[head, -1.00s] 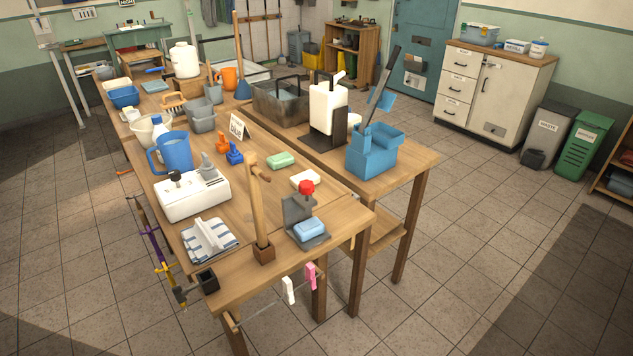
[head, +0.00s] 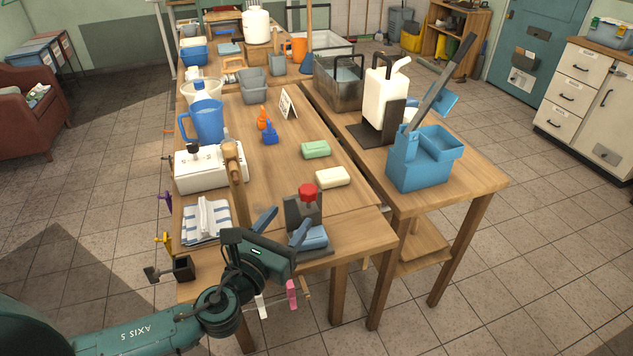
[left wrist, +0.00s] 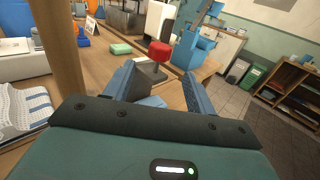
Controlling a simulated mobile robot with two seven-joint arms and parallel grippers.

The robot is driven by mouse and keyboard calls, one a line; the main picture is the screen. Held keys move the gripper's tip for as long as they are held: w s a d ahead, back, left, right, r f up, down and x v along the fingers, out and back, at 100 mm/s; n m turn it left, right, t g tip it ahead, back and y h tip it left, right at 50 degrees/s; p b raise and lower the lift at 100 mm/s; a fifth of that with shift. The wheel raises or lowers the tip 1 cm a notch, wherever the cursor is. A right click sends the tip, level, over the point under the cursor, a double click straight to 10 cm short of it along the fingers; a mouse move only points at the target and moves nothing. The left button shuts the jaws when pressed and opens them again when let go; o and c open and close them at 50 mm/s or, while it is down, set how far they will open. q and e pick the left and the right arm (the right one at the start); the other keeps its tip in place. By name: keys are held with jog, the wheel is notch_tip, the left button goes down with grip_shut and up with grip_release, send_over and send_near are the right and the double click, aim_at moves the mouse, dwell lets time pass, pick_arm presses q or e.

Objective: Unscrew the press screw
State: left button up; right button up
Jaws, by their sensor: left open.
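The press screw has a red knob (head: 307,192) and stands on a grey press (head: 303,210) at the table's near right corner. A blue soap block (head: 313,238) lies at the foot of the press, partly hidden by my gripper. My left gripper (head: 283,226) is open and empty, in front of the press at its near left side. In the left wrist view the red knob (left wrist: 159,52) shows ahead, between and beyond the two blue fingers (left wrist: 158,74). The knob is apart from the fingers. My right gripper is not in view.
A wooden post (head: 234,172) stands left of the press, close to my left arm. A striped cloth (head: 207,220) and a white box (head: 210,168) lie farther left. Cream soap (head: 332,177) and green soap (head: 316,149) lie behind the press. A blue caddy (head: 420,165) stands on the right table.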

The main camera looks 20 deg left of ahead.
aim_at(312, 186)
pick_arm(q)
jog(key=w, duration=0.3)
jog(key=w+d, duration=0.1)
jog(key=w, duration=0.2)
jog(key=w+p, duration=0.1)
jog(key=w, duration=0.2)
jog(key=shift+w+d, duration=0.3)
jog(key=shift+d, duration=0.05)
jog(key=shift+w+d, duration=0.15)
jog(key=shift+w, duration=0.65)
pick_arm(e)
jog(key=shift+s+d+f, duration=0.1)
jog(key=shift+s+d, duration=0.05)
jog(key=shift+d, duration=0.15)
pick_arm(q)
jog(key=shift+c, duration=0.2)
jog(key=c, duration=1)
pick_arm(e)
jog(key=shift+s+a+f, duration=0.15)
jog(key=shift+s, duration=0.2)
